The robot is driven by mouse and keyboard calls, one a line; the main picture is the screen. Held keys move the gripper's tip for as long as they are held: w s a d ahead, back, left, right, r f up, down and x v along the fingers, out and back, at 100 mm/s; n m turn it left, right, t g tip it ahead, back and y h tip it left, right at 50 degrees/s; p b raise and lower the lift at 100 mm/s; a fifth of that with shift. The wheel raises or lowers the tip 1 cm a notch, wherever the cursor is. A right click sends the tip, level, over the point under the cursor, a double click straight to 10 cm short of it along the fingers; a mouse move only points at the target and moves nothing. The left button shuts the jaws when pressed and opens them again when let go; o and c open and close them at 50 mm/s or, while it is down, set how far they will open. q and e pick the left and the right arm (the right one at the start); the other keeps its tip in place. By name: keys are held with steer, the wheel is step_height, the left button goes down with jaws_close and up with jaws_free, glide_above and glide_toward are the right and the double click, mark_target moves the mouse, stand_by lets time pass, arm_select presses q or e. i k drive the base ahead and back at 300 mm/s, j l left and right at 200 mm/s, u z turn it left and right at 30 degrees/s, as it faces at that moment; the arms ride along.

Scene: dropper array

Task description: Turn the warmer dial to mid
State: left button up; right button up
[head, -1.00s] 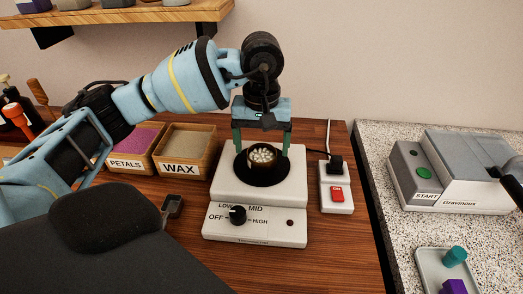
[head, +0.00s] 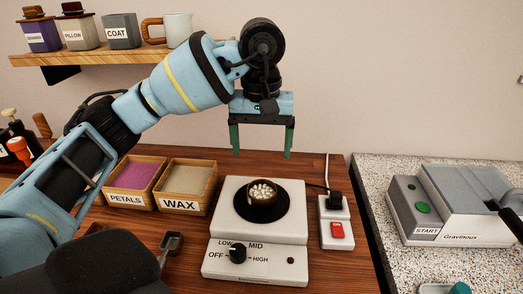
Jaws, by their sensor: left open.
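The white warmer (head: 225,222) stands on the wooden table with a black round plate on top. Its black dial (head: 238,253) is on the front panel, among the labels OFF, LOW, MID and HIGH; I cannot clearly tell which label it points to. A brown pot (head: 262,190) with white pellets sits on the plate. My left gripper (head: 261,154) is open and empty above and behind the pot, clear of it, with its green fingers pointing down. My right gripper is not in view.
Boxes labelled PETALS (head: 130,200) and WAX (head: 184,206) stand left of the warmer. A power strip (head: 334,209) with a red switch (head: 337,230) is at its right. A grey-white START machine (head: 450,200) stands on the speckled counter. A shelf (head: 110,55) hangs above.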

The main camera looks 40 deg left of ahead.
mark_target(238, 251)
steer(key=u, duration=1)
